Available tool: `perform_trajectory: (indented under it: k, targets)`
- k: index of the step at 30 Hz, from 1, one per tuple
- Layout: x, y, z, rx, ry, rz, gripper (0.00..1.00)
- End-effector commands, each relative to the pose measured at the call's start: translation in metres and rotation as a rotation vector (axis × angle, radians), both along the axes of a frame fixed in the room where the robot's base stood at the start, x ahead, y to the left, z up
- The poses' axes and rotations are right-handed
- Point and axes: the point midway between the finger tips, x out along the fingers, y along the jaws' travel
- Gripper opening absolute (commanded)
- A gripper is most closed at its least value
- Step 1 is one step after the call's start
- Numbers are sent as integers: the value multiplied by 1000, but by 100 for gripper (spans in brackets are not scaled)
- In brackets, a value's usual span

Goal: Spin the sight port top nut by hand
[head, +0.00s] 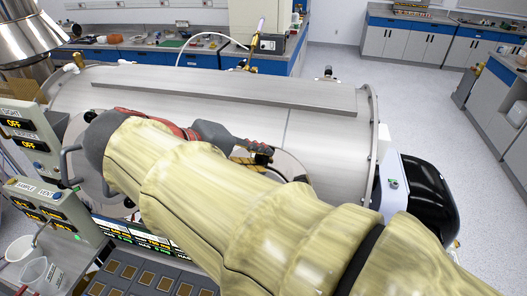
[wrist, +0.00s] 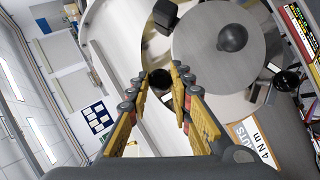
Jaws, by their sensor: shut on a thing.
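The sight port shows in the wrist view as a round grey disc (wrist: 205,58) with a dark knob at its centre. A small dark nut (wrist: 160,79) sits beside the disc's edge. My gripper (wrist: 161,86) has its yellow fingers on either side of this nut, closed on it at the tips. In the head view, my gripper (head: 260,157) reaches back to the right from my yellow-sleeved arm, at the front of the steel chamber. The port disc (head: 288,178) is partly hidden there by my arm, and I cannot make out the nut.
The steel chamber (head: 200,95) lies across the middle, with a long flat bar on top. Control boxes with OFF displays (head: 25,140) stand at the left. A label reading "4 N m" (wrist: 255,140) is near the port. Blue-and-white cabinets (head: 400,42) stand behind open floor.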

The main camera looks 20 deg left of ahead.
Motion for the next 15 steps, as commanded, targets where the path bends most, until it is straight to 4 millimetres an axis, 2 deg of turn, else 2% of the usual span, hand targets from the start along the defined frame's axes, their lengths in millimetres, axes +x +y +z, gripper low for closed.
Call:
perform_trajectory:
  k: [12, 13, 15]
  targets:
    - [0, 0, -3, 2, 5, -4, 0]
    - [0, 0, -3, 2, 5, -4, 22]
    - [0, 0, -3, 2, 5, -4, 26]
